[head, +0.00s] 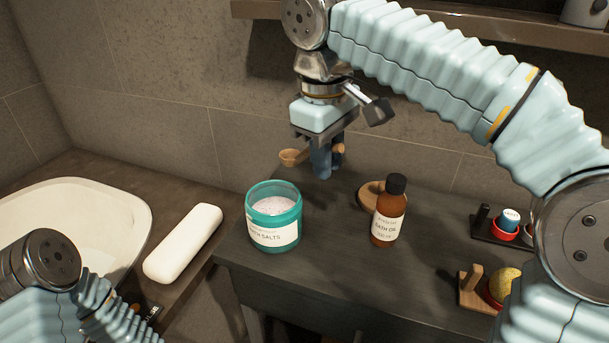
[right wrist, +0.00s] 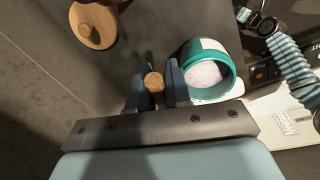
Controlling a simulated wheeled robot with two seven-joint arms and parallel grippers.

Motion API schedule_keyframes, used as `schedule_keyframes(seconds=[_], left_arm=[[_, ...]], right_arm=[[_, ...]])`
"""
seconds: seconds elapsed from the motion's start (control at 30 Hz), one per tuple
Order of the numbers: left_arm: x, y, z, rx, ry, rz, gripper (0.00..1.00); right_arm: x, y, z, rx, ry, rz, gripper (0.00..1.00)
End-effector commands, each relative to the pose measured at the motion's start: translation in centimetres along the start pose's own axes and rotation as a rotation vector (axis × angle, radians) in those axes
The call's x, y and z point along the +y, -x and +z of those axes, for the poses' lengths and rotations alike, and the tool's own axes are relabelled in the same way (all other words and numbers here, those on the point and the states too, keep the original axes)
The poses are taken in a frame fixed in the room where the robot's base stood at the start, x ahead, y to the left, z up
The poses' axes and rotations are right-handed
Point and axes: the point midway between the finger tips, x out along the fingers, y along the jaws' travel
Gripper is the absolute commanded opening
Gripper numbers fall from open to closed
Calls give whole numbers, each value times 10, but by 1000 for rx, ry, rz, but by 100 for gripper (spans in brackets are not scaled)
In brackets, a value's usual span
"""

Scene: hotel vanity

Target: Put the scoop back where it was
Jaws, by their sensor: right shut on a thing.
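My right gripper (head: 322,170) points down above the back of the dark counter, shut on the wooden scoop (head: 292,157). The scoop's small bowl sticks out to the left of the fingers and its handle end shows on the right. In the right wrist view the scoop (right wrist: 153,81) shows as a round wooden end between the fingers (right wrist: 157,90). The teal bath salts jar (head: 273,232) stands open, filled with white salts, in front and left of the gripper. The scoop is apart from the jar. My left gripper is out of view; only its arm shows.
A brown bath oil bottle (head: 388,212) stands right of the jar. A round wooden lid (head: 368,193) with a knob lies behind it. A white roll-shaped item (head: 183,243) and a basin (head: 75,215) are left.

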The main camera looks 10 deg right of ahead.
Motion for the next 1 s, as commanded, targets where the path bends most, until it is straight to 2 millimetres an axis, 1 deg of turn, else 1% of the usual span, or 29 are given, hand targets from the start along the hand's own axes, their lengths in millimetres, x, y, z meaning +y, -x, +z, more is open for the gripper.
schedule_keyframes(seconds=[0.03, 0.27, 0.4, 0.5, 0.6, 0.77, 0.87, 0.9, 1.0], left_arm=[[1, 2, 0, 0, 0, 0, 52], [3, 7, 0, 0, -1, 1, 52], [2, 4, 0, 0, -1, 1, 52], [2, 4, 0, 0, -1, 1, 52], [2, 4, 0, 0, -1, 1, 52], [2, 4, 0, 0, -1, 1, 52], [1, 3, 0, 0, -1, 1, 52], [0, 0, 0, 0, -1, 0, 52], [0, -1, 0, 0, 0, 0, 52]], right_arm=[[5, -5, -8, -2, -1, -1, 0], [32, -29, -45, -2, 0, -1, 0], [41, -55, -60, -3, 0, -2, 0], [46, -69, -69, -2, 0, -2, 0], [49, -78, -75, -1, 1, -2, 0], [53, -86, -80, 0, 0, -1, 0], [56, -97, -85, -3, 1, -1, 0], [54, -105, -84, -2, 1, -1, 0], [52, -120, -84, -2, 1, -1, 0]])
